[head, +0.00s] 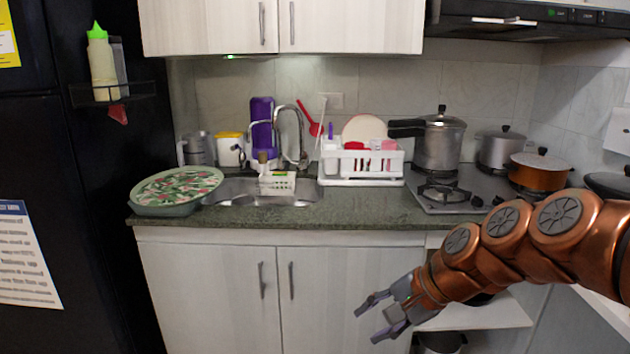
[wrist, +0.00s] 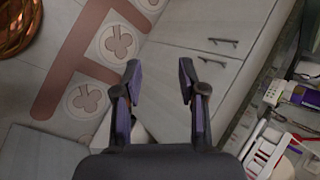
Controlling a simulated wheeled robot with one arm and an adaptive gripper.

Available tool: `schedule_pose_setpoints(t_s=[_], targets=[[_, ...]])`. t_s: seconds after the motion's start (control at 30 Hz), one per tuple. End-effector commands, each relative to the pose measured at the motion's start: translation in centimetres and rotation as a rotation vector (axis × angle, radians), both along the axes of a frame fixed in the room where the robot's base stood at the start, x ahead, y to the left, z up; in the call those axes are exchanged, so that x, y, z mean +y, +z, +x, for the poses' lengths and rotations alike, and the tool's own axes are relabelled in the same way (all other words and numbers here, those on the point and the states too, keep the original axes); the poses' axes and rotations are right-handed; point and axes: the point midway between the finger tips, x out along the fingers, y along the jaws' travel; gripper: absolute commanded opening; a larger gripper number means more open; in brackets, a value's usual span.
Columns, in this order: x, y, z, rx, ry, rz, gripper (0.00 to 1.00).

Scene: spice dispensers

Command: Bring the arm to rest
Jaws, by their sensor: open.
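My copper-coloured arm reaches in from the right side of the head view. My gripper (head: 382,318) hangs in front of the white lower cabinets, below the counter edge. In the wrist view my gripper (wrist: 158,80) has its two dark fingers spread apart. Nothing is between the fingers. Behind them the wrist view shows the floor and the cabinet doors (wrist: 205,65).
The green stone counter (head: 340,212) holds a covered oval dish (head: 178,187), a sink, a white dish rack (head: 361,165) and a stove with pots (head: 440,143). A black fridge (head: 85,200) stands at left. An open shelf (head: 490,314) is behind my arm.

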Motion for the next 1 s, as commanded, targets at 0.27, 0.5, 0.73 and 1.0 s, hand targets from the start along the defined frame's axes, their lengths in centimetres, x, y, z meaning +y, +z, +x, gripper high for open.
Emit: schedule_pose_setpoints(t_s=[0.27,0.5,0.73,1.0], targets=[[-0.5,3.4,-10.6,0.021,0.366,-0.301,0.41],[-4.1,5.6,-19.1,0.098,0.636,-0.507,0.41],[-7.0,7.0,-24.3,0.172,0.788,-0.606,0.41],[-7.8,7.0,-25.4,0.189,0.823,-0.625,0.41]])
